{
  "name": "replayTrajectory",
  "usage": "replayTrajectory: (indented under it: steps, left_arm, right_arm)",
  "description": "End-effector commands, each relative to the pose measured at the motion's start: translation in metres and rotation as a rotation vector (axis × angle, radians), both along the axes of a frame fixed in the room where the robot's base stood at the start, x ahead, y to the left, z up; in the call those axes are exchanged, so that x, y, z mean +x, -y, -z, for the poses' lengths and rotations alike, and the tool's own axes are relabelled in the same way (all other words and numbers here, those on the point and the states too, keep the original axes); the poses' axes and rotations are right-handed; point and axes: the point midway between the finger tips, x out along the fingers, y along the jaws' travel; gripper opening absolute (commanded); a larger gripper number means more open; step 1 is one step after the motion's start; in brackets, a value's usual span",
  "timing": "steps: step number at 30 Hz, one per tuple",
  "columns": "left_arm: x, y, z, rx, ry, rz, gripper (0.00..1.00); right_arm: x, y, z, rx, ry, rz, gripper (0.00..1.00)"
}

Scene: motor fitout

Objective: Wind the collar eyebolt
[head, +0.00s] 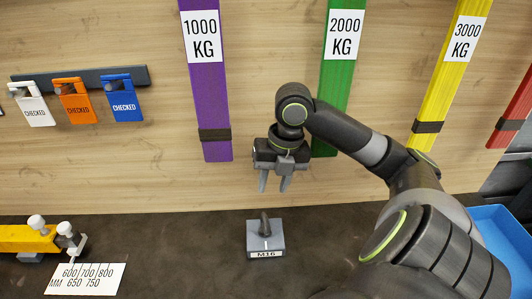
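A small grey block (279,243) with a white "M16" label on its front sits on the dark worktop in the middle. A dark eyebolt (265,224) stands upright on top of it. I cannot tell if this is the collar eyebolt, nor how its thread sits. My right gripper (274,188) hangs above and slightly behind the block in the picture, fingers pointing down. Its two fingers are apart with nothing between them, and it is clear of the eyebolt. My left gripper is out of view.
A yellow beam (28,239) with white knobs and a millimetre scale card (86,279) lie at the lower left. Coloured straps and tags hang on the wooden wall (110,170). A blue bin (505,235) is at the right. The worktop around the block is clear.

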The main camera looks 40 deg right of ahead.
Motion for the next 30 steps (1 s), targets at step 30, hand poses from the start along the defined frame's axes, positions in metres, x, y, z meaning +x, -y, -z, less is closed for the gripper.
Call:
replayTrajectory:
  steps: [30]
  left_arm:
    - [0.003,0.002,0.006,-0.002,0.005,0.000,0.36]
  right_arm:
    - [0.010,-0.014,0.102,-0.001,-0.001,0.001,0.35]
